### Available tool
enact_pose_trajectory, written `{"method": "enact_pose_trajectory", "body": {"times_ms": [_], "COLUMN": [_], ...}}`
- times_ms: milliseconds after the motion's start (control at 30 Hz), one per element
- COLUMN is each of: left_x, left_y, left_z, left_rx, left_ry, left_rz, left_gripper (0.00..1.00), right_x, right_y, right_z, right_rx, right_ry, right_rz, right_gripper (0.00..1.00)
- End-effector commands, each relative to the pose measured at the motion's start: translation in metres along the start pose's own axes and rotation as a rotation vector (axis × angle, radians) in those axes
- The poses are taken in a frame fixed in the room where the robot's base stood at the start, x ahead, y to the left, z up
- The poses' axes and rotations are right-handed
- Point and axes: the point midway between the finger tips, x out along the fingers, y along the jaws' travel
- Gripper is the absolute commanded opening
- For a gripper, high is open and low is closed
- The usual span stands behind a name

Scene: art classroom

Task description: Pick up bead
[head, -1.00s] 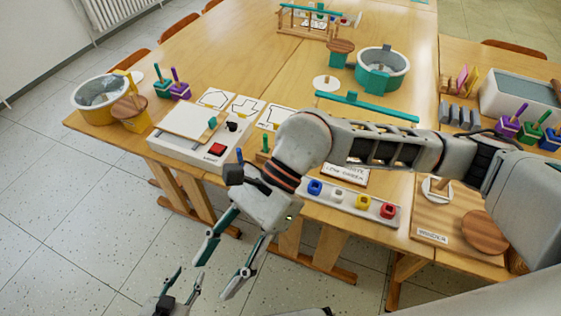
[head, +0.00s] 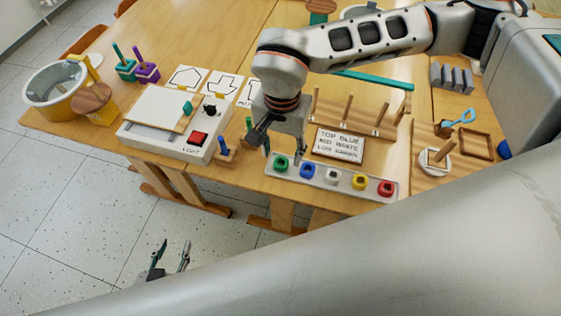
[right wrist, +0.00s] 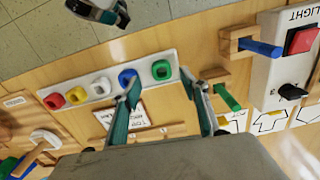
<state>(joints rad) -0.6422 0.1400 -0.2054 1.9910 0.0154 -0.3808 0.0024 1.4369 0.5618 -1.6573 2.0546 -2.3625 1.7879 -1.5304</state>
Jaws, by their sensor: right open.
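A pale tray (head: 346,179) at the table's front edge holds a row of beads: the green bead (head: 281,163) at the left end, then the blue bead (head: 307,170), white bead (head: 333,175), yellow bead (head: 360,181) and red bead (head: 386,187). My right gripper (head: 283,152) is open and points down just above the tray's left end. In the right wrist view, the green bead (right wrist: 161,70) shows between the fingers, beyond their tips, and one finger partly covers the blue bead (right wrist: 127,77). My left gripper (head: 170,256) is open and empty over the floor.
A card (head: 338,146) reading "top blue, mid white, low green" lies behind the tray, before a rack of wooden pegs (head: 346,107). A light box (head: 197,140) with a red button stands left of the tray. A large grey arm link of mine covers the lower right.

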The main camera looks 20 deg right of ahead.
Motion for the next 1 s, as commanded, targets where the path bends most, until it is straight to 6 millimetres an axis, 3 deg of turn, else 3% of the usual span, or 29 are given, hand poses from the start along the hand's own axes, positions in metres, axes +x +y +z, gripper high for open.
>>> {"method": "enact_pose_trajectory", "body": {"times_ms": [200, 533, 667, 1000], "left_x": [0.001, 0.002, 0.002, 0.002], "left_y": [0.000, -0.002, -0.002, -0.002], "left_z": [0.001, -0.004, -0.004, -0.002], "left_rx": [0.001, 0.003, 0.003, 0.003], "left_ry": [0.001, 0.008, 0.008, 0.005], "left_rz": [0.000, -0.003, -0.003, -0.002], "left_gripper": [0.38, 0.38, 0.38, 0.38], "right_x": [0.032, 0.039, 0.039, 0.038], "right_y": [-0.002, -0.002, -0.002, -0.002], "right_z": [-0.001, -0.001, -0.001, -0.001], "right_rx": [0.000, 0.000, 0.000, 0.000], "right_ry": [-0.004, -0.002, -0.003, -0.003], "right_rz": [0.003, 0.001, 0.001, 0.001], "right_gripper": [0.44, 0.44, 0.15, 0.15]}}
